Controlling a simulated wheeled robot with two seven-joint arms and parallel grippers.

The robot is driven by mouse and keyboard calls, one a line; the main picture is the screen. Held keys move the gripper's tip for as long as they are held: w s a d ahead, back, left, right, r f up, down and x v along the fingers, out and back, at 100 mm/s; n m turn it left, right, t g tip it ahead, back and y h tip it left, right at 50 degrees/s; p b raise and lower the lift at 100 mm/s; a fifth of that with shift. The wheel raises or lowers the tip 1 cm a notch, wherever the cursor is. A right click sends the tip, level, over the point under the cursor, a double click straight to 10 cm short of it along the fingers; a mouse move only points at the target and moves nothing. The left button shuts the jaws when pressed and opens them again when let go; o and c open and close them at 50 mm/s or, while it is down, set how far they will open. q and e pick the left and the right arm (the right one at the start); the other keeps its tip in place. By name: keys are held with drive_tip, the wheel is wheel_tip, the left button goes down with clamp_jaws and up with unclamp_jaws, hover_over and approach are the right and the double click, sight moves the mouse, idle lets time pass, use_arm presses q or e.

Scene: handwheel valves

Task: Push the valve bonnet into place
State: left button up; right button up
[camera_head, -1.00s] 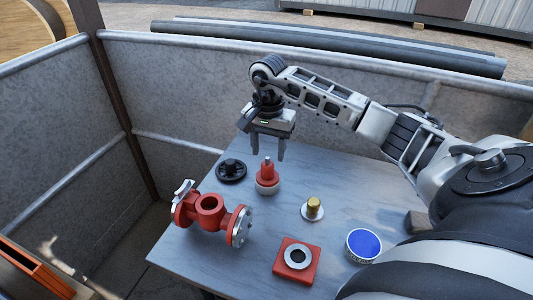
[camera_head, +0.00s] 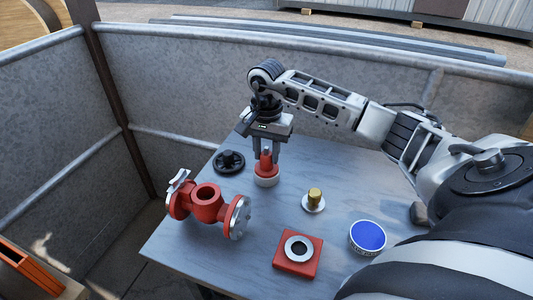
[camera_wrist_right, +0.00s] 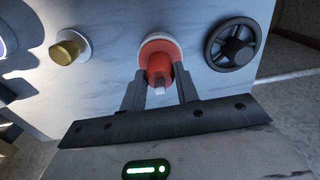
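The red valve bonnet (camera_head: 267,170) stands upright on the table on a pale round base. My right gripper (camera_head: 267,156) points down from above it, with one finger on each side of its upper part, and looks shut on it. In the right wrist view the bonnet (camera_wrist_right: 160,62) sits between the fingertips of the gripper (camera_wrist_right: 161,78), its small stem end facing the camera. The red valve body (camera_head: 207,205) lies to the left and nearer, with its round top opening facing up and a flange at each end. My left gripper is not in view.
A black handwheel (camera_head: 229,162) lies left of the bonnet. A brass-coloured part on a pale disc (camera_head: 314,200), a red square block with a ring (camera_head: 297,254) and a blue-topped round tin (camera_head: 367,237) stand on the grey table (camera_head: 200,260). Metal walls surround the table behind and left.

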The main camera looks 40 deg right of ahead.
drive_tip(key=shift+r, duration=0.15)
drive_tip(key=shift+r+p, duration=2.1)
drive_tip(key=shift+r, duration=0.85)
drive_tip(key=shift+o, duration=1.1)
drive_tip(key=shift+f, duration=0.1)
clamp_jaws()
